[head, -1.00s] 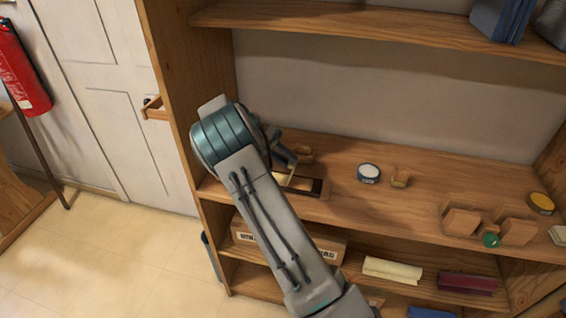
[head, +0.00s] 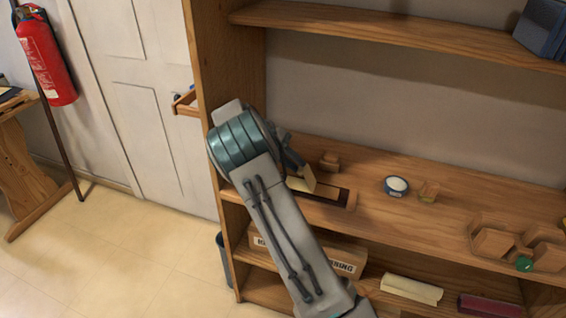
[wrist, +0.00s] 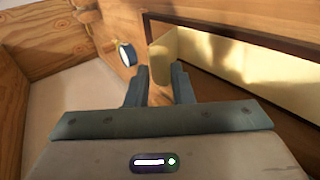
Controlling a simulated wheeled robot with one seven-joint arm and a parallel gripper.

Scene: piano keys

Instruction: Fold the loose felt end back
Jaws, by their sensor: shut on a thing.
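A wooden frame (head: 330,204) with a dark recess lies on the shelf board, partly hidden behind my arm in the head view. A cream felt strip (wrist: 225,65) lies along the recess in the wrist view. Its loose end (wrist: 160,58) stands up from the strip between my fingertips, and it shows as a pale flap in the head view (head: 309,179). My gripper (wrist: 160,70) is shut on this end, one finger on each side. In the head view my gripper (head: 301,165) is small and partly hidden by my wrist.
A small wooden block (head: 329,161) stands behind the frame. The cabinet's side panel (head: 228,110) is close on the left. Bare shelf lies between the frame and the tin.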

